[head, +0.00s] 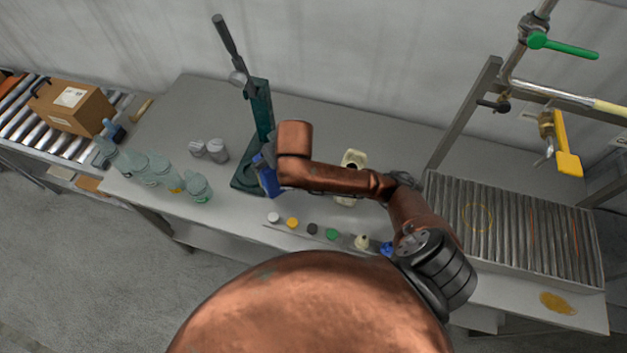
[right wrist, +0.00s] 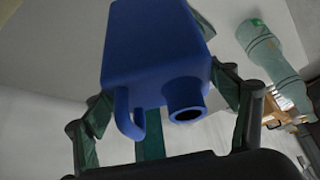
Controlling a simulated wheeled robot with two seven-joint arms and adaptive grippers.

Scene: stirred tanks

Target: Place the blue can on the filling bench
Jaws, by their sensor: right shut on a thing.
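The blue can (head: 267,178) is up at the end of my right arm, in front of the green lever press, over the grey bench (head: 205,105). In the right wrist view, the blue can (right wrist: 155,45) shows its spout opening and loop handle toward the camera. My right gripper (right wrist: 165,105) has its dark green fingers on both sides of the can and is shut on it. In the head view the gripper is mostly hidden behind the copper wrist. I cannot tell whether the can touches the bench. My left gripper is not in view.
The green lever press (head: 262,115) stands close to the can. Several glass bottles (head: 160,170) and grey canisters (head: 217,150) stand left of it. A row of caps (head: 312,229) lies at the front. A slatted grate (head: 510,225) lies right. A cardboard box (head: 72,108) sits on rollers.

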